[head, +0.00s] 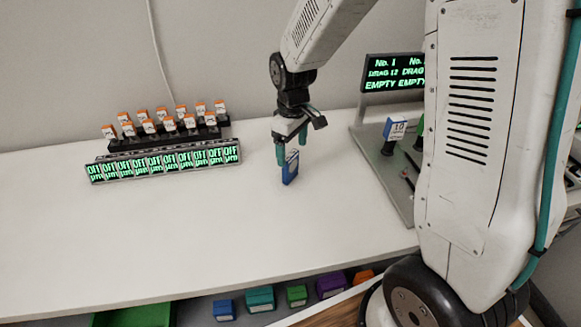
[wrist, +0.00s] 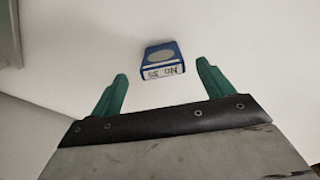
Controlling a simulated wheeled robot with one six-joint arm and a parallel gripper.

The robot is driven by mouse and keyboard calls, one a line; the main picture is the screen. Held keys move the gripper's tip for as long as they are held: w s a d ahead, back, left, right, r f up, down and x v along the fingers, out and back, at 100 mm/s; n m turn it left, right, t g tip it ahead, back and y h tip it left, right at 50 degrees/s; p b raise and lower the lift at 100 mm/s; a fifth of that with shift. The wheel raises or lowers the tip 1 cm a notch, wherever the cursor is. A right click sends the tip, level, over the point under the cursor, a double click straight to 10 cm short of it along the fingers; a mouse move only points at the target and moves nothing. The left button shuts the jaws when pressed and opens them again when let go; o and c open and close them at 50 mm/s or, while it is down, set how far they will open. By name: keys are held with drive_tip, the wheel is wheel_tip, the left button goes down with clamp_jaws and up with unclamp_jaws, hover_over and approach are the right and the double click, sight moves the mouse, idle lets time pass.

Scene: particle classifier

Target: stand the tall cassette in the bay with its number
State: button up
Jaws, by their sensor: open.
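The tall cassette (head: 290,168) is blue with a pale label and stands on the white table, left of the grey plate. In the wrist view the cassette (wrist: 162,70) shows a grey oval on its top and a "No." label, upside down; its number is hard to read. My gripper (head: 291,149) is open over the cassette, with its green fingers on either side of it. In the wrist view a gap shows between the cassette and each finger. The bay with its number cannot be made out; my arm covers part of the station at right.
A grey plate (head: 370,160) at right carries a block marked 10 (head: 396,128) and a dark display (head: 392,73) with green text reading EMPTY. A rack of orange-topped pieces (head: 165,125) stands behind a row of OFF displays (head: 165,164). The table's front left is clear.

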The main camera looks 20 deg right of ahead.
sight(290, 155)
drive_tip(key=f, duration=0.6)
drive_tip(key=shift+w+a, duration=0.1)
drive_tip(key=shift+a, duration=0.1)
drive_tip(key=c, duration=1.2)
drive_tip(key=shift+o, duration=0.2)
